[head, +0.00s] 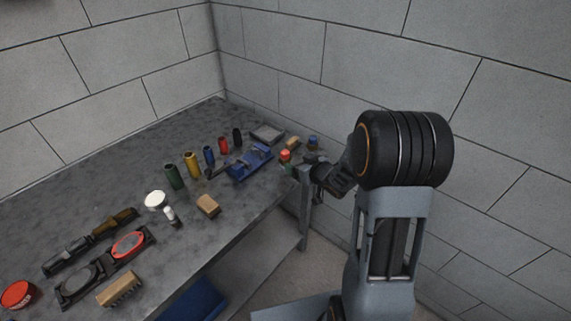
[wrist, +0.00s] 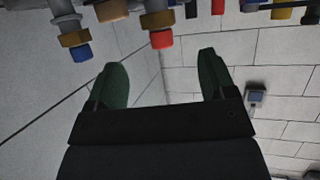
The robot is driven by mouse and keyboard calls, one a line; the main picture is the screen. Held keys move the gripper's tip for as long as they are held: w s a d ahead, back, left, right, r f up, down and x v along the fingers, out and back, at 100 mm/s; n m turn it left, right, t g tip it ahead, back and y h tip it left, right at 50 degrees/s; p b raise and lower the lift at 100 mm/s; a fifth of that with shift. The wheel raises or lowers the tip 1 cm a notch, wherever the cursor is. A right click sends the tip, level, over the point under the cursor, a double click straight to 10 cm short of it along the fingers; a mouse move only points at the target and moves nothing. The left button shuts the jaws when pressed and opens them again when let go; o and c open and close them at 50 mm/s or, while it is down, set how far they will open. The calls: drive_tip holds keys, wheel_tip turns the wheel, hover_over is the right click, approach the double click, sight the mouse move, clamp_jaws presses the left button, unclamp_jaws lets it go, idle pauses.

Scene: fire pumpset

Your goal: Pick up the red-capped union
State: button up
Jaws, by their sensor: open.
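The red-capped union (head: 285,157) stands near the right end of the workbench in the head view. In the wrist view it shows at the top (wrist: 161,38), with a brass-coloured nut behind its red cap. My gripper (wrist: 161,75) is open and empty, with its two dark green fingers apart.
A blue-capped union (wrist: 80,50) is left of the red one in the wrist view and also shows in the head view (head: 313,141). A wooden block (head: 293,143) and a blue vise-like tool (head: 250,162) are close by. Several coloured cylinders stand further left on the bench (head: 240,205).

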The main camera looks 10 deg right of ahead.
sight(288, 156)
drive_tip(key=x, duration=0.4)
drive_tip(key=shift+r+p+x, duration=0.15)
drive_tip(key=shift+p+x, duration=0.2)
drive_tip(key=shift+x, duration=0.95)
drive_tip(key=shift+r+p+x, duration=0.2)
drive_tip(key=shift+p+x, duration=0.15)
drive_tip(key=shift+x, duration=1)
drive_tip(key=shift+w, duration=0.1)
drive_tip(key=shift+r, duration=0.1)
drive_tip(key=c, duration=1.4)
